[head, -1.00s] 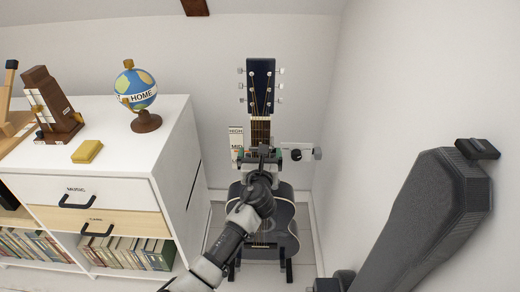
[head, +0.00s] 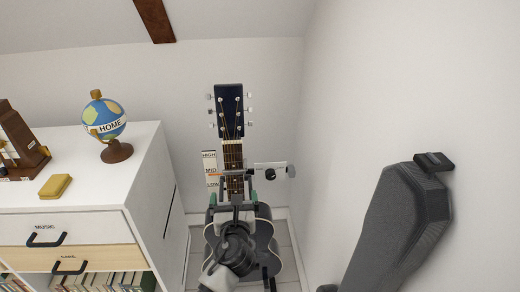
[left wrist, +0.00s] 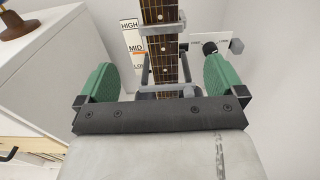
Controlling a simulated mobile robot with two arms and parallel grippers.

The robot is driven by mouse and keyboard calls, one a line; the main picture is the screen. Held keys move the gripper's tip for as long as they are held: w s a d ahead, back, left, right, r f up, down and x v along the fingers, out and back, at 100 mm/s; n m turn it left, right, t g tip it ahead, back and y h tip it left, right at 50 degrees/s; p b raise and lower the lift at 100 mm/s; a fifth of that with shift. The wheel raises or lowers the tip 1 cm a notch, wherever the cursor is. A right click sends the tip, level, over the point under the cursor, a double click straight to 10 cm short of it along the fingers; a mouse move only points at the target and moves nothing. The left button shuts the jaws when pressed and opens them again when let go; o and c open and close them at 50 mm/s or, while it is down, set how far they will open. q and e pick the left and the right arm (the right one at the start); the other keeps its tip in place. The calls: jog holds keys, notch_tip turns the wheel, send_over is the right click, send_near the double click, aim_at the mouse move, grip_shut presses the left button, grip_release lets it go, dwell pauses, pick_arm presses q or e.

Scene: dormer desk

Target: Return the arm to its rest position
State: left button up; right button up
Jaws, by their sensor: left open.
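My left gripper (head: 234,197) is in front of the acoustic guitar's (head: 231,160) neck, its arm coming up from the bottom of the head view. In the left wrist view the green fingers (left wrist: 156,78) are spread wide, with the fretted neck (left wrist: 163,45) visible between and beyond them. Nothing is gripped. The guitar stands upright in the corner; my wrist hides part of its dark body. My right gripper is not in view.
A grey bracket (left wrist: 162,28) crosses the neck near a HIGH/MID/LOW label (head: 210,171). A white cabinet (head: 148,150) with a globe (head: 105,120) stands left. A dark case (head: 398,225) is by the right wall. A plate with a black knob (head: 270,172) is behind.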

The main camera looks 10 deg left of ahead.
pick_arm(q)
jog(key=s+a+f+n+g+h+p, duration=0.1)
jog(key=s+f+n+g+h+p, duration=0.15)
jog(key=s+f+n+g, duration=0.75)
jog(key=s+a+f+n+t+h+p, duration=0.1)
jog(key=s+f+n+p, duration=0.2)
jog(key=f, duration=1.6)
jog(key=s+a+f+n+g+p, duration=0.1)
jog(key=s+f+n, duration=0.3)
jog(key=s, duration=0.8)
jog(key=s+a+f+n+g+h+p, duration=0.1)
jog(key=s+a+f+n+g+p, duration=0.1)
jog(key=s+f+n+g, duration=0.2)
jog(key=s+a+f+n+g+p, duration=0.1)
jog(key=s+f+n, duration=0.3)
jog(key=s, duration=1.7)
jog(key=n+g+p, duration=0.1)
jog(key=n, duration=0.4)
jog(key=shift+a+f, duration=0.3)
jog(key=shift+a, duration=0.1)
jog(key=shift+w+h, duration=0.1)
jog(key=shift+h, duration=0.15)
jog(key=shift+c, duration=0.3)
